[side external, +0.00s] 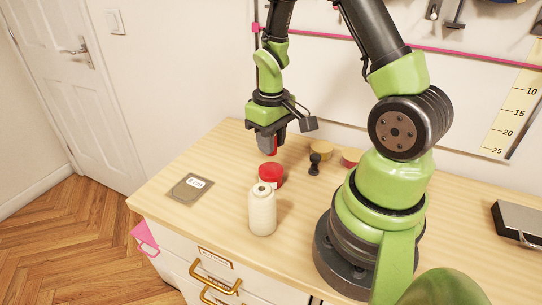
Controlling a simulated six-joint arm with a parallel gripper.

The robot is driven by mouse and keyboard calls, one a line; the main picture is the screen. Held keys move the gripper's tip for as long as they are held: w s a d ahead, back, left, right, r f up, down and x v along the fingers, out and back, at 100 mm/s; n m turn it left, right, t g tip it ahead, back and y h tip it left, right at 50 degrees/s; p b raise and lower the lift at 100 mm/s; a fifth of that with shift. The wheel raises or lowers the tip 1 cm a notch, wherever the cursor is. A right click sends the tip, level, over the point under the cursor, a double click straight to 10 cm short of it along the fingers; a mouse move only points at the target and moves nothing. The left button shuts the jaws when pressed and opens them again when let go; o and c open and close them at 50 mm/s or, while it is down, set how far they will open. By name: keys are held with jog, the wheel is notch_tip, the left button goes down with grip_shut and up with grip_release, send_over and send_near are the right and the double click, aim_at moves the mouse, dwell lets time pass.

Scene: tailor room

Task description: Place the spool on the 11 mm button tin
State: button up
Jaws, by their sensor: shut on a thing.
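My gripper (270,148) points down above the table, behind the red tin in this view. It is shut on a small red thing, which looks like the spool (271,152); the fingers hide most of it. A red round tin (270,174) stands on the table just below and in front of the gripper, with a gap between it and the held spool. A yellow tin (321,150) and another reddish tin (351,156), partly hidden by my arm, stand farther right. I cannot read which tin is marked 11 mm.
A white thread cone (262,212) stands upright close in front of the red tin. A small black object (314,165) stands before the yellow tin. A flat grey piece with a white label (190,187) lies at the left. The table's left part is otherwise clear.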

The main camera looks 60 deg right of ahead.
aim_at(271, 169)
jog(key=shift+f, duration=2.05)
jog(key=shift+f, duration=0.1)
jog(key=o, duration=0.9)
notch_tip(271, 169, up, 12)
jog(key=s+a+r+t+y, duration=0.1)
jog(key=s+a+r+t, duration=0.2)
jog(key=a+r, duration=0.3)
jog(key=s+a+r+m+t+y, duration=0.1)
jog(key=s+a+r+t, duration=0.3)
jog(key=a+r, duration=0.3)
jog(key=shift+s+r, duration=0.4)
jog(key=shift+s, duration=0.45)
